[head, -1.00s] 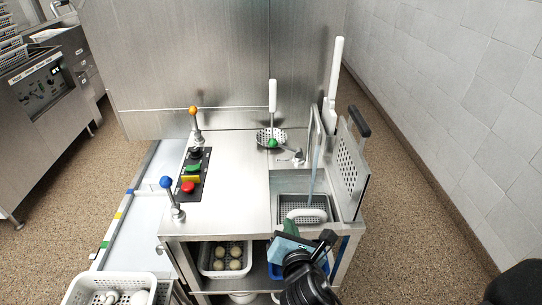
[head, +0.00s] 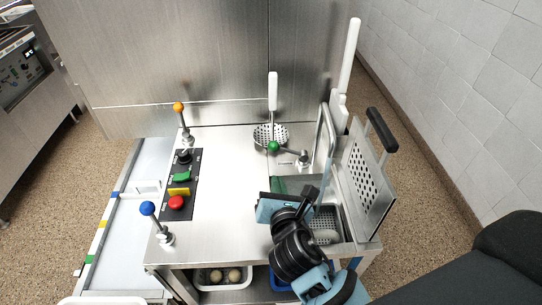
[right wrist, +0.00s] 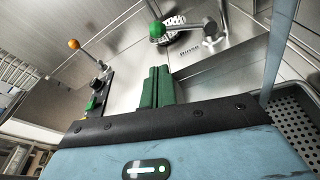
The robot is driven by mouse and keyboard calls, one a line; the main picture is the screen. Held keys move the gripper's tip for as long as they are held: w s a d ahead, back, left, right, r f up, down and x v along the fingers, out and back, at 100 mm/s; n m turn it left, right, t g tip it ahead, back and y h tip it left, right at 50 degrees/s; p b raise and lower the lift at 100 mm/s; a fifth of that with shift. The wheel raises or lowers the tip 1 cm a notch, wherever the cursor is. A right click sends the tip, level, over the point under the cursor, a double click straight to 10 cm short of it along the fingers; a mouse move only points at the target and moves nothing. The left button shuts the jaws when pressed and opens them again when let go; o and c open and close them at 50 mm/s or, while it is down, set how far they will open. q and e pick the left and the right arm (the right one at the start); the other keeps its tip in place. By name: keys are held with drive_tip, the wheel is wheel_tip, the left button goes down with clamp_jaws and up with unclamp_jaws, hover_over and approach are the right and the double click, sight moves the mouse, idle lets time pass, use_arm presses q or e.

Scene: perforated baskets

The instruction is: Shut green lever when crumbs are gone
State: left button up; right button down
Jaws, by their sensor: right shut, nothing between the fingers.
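The green lever (head: 288,152) has a green ball knob and a metal rod that runs to a pivot on its right, on the steel counter. The knob and rod also show at the top of the right wrist view (right wrist: 157,30). My right gripper (head: 278,184) is shut and empty, with its green fingers pointing toward the lever. The fingertips (right wrist: 157,70) are below the knob in the right wrist view and apart from it. A perforated basket (head: 342,226) sits in the sink, partly hidden by my right arm. I cannot make out any crumbs. My left gripper is not in view.
A pale blue, stream-like strip (head: 325,172) hangs down from the faucet over the sink. A tilted perforated basket panel (head: 367,175) stands at the right. A skimmer (head: 271,134) lies behind the lever. Orange (head: 179,106) and blue (head: 147,208) levers stand left. The middle counter is clear.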

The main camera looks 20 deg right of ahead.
sight(289, 151)
drive_tip(key=b+x, duration=0.1)
drive_tip(key=x, duration=0.8)
drive_tip(key=shift+w+d+f, duration=0.1)
drive_tip(key=shift+w, duration=0.3)
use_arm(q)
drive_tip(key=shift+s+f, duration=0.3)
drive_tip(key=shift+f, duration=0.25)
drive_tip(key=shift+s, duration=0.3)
use_arm(e)
drive_tip(key=shift+w, duration=0.15)
